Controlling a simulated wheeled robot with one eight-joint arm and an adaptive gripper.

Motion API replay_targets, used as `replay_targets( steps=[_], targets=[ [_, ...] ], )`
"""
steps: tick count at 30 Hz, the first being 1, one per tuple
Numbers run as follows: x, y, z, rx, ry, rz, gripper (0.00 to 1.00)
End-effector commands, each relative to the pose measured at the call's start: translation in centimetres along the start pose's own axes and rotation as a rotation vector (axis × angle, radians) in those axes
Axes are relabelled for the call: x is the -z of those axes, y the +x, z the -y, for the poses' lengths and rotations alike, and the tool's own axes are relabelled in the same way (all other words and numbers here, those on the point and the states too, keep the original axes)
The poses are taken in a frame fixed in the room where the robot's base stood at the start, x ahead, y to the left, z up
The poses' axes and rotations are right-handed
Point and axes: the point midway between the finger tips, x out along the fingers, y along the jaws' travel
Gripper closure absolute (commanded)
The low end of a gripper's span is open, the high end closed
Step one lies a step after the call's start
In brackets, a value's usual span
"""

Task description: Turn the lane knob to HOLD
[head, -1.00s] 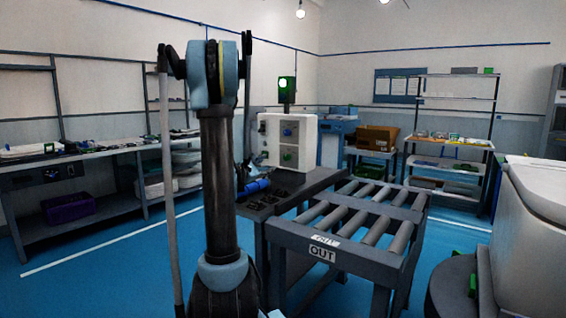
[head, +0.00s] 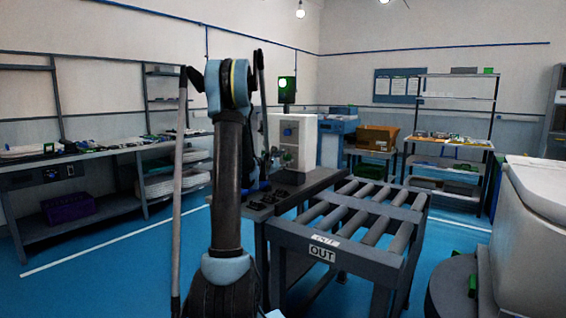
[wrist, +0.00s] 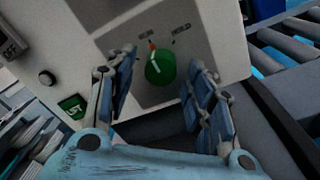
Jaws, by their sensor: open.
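The lane knob (wrist: 160,70) is round and green, on the pale face of a control box (wrist: 215,40). Two labels sit above it, one at its upper left that looks like RUN and HOLD (wrist: 181,27) at its upper right. An orange-red mark shows at the knob's top left edge, on the RUN side. My gripper (wrist: 161,62) is open, with one blue-padded finger on each side of the knob in the wrist view. I cannot tell whether either finger touches it.
A black button (wrist: 47,78) and a green label (wrist: 73,107) are left of the knob. A roller conveyor marked OUT (head: 345,262) stands in front right of the box. A lit green signal lamp (head: 287,86) is above the box. Shelves line the left wall.

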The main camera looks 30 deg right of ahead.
Motion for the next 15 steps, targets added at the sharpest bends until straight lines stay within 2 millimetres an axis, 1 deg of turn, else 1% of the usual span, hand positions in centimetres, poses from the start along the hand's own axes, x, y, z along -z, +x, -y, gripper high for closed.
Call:
replay_targets(
  steps=[3, 11, 12, 14, 15],
  targets=[
    [0.01, 0.42, 0.0, 0.0, 0.0, 0.0, 0.52],
    [0.01, 0.46, -0.01, 0.0, 0.0, 0.0, 0.52],
    [0.01, 0.46, -0.01, 0.0, 0.0, 0.0, 0.61],
    [0.01, 0.45, -0.01, 0.0, 0.0, 0.0, 0.74],
    [0.01, 0.45, -0.01, 0.0, 0.0, 0.0, 0.83]
  ],
)
